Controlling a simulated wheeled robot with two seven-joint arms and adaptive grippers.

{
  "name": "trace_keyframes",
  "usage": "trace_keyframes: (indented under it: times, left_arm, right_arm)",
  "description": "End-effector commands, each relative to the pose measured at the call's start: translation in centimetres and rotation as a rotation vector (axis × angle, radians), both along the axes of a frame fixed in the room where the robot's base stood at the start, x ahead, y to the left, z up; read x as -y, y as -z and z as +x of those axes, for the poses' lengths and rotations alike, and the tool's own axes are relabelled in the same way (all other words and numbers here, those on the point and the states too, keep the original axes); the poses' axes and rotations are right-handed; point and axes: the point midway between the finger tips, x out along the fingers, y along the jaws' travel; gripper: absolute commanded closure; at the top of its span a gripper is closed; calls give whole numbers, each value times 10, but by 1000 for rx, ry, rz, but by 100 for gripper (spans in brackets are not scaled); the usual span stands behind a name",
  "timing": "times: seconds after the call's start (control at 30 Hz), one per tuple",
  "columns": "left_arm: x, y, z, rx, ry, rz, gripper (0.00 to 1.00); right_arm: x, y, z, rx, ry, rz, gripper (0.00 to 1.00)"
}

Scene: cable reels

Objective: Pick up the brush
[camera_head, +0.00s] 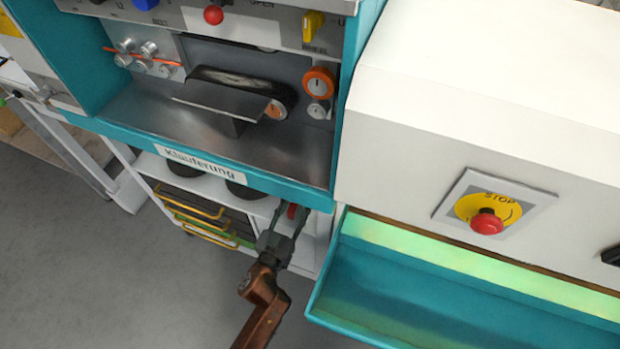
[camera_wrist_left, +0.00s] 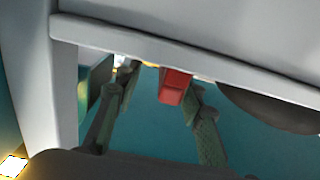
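A small red block-like thing (camera_head: 292,211) sits at the front of the white shelf under the teal machine edge. It also shows in the left wrist view (camera_wrist_left: 174,86), as a red end at the shelf edge. It may be the brush; no bristles show. My left gripper (camera_head: 290,215) reaches up to it from below, with its fingers spread. In the left wrist view my left gripper (camera_wrist_left: 162,78) has the red thing between its fingertips, close to the right finger and with a gap to the left one. My right gripper is not in view.
The teal edge with the label "Klauterung" (camera_head: 199,164) overhangs the shelf. Dark round reels (camera_head: 247,189) stand on the white cart, with yellow and green handles (camera_head: 200,211) below. A teal tray (camera_head: 460,305) is close on the right. Grey floor (camera_head: 110,270) is clear at left.

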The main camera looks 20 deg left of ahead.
Motion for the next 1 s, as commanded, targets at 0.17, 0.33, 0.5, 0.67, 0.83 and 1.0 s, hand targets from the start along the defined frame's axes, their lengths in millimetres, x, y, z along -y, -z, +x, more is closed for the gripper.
trace_keyframes:
  times: [0.17,0.33,0.5,0.67,0.83,1.0]
  left_arm:
    - [-10,0,-3,-1,-16,1,64]
    - [-13,0,-4,-1,-19,1,75]
    - [-12,0,-4,-1,-18,1,86]
    - [-11,0,-4,-1,-17,1,98]
    - [-10,0,-3,-1,-16,1,100]
    - [-10,0,-3,-1,-15,1,100]
  right_arm:
    - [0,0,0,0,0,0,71]
    - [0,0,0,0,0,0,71]
    - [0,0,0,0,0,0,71]
    - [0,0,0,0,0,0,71]
    - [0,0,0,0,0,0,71]
    - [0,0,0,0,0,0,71]
